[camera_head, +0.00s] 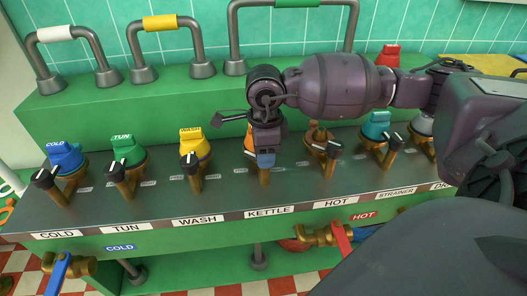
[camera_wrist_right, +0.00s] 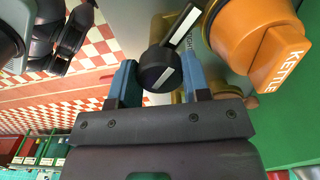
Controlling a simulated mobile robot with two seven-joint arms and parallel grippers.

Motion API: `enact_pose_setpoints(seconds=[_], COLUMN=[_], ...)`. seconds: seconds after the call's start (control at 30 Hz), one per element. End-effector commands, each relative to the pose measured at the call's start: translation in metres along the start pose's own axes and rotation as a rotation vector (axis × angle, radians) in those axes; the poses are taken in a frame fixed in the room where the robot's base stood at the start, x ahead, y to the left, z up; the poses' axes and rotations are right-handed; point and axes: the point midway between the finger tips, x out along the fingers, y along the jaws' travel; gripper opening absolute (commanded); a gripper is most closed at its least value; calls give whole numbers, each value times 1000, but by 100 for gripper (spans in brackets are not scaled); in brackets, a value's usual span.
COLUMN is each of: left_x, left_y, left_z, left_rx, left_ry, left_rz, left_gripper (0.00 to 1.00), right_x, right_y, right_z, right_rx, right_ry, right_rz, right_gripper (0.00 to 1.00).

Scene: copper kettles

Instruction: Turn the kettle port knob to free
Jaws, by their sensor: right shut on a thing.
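The kettle port knob (camera_wrist_right: 152,68) is black with a white stripe. In the right wrist view it sits between the two blue fingers of my right gripper (camera_wrist_right: 158,82), which is shut on it. Its striped lever points up and right in that view. The orange kettle valve body (camera_wrist_right: 258,45) is beside it, marked KETTLE. In the head view my right gripper (camera_head: 265,158) points down above the KETTLE label (camera_head: 269,211) and hides the knob; a bit of the orange body (camera_head: 249,137) shows behind it. My left gripper is not seen in the head view.
The yellow WASH valve (camera_head: 194,143) stands left of my gripper, with its black knob (camera_head: 190,162) below. The HOT station's knob (camera_head: 324,148) is close on the right. A green TUN valve (camera_head: 128,148) and blue COLD valve (camera_head: 64,156) are farther left.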

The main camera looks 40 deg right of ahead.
Motion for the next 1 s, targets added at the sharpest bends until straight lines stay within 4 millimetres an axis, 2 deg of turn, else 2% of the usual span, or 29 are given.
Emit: enact_pose_setpoints(seconds=[0.63, 0.67, 0.8, 1.0], left_x=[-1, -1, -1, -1], left_y=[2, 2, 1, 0], left_z=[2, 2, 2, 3], left_rx=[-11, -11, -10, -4], left_ry=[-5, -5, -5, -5], left_rz=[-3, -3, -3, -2], left_gripper=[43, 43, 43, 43], right_x=[0, 0, 0, 0], right_y=[0, 0, 0, 0], right_z=[0, 0, 0, 0], right_rx=[-53, -53, -52, -51], right_ry=[-1, -1, -1, -1], right_rz=[-1, -1, -1, -1], right_gripper=[20, 47, 68, 69])
